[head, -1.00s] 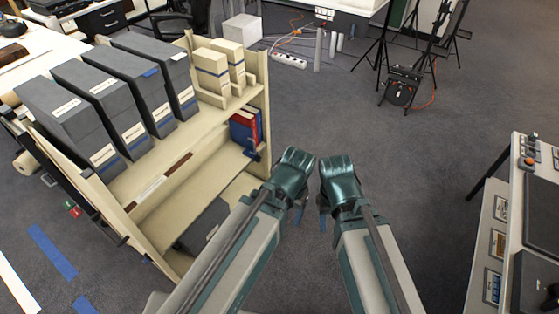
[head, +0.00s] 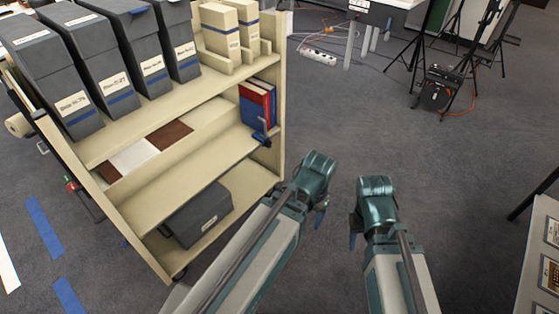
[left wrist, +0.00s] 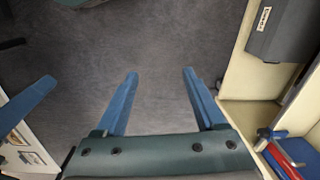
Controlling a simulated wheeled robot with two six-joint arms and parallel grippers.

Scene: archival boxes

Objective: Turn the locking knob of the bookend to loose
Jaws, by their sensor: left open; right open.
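The blue bookend (head: 260,138) stands on the cart's middle shelf, at its right end, against a red and a blue book (head: 257,103). A small grey-blue lever, perhaps the locking knob (head: 264,126), rises from it; its setting is too small to tell. In the left wrist view the bookend (left wrist: 298,150) is at the lower right corner. My left gripper (head: 320,219) is open and empty, in front of the cart, right of the bookend and apart from it. Its blue fingers (left wrist: 160,76) are spread over bare floor. My right gripper (head: 353,240) is open and empty, farther right.
The cream cart (head: 205,108) holds several grey archival boxes (head: 125,66) on top and a dark box (head: 198,214) on its bottom shelf. Its right side panel (head: 278,100) stands beside the bookend. A side table (head: 541,275) is at right. Floor between is clear.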

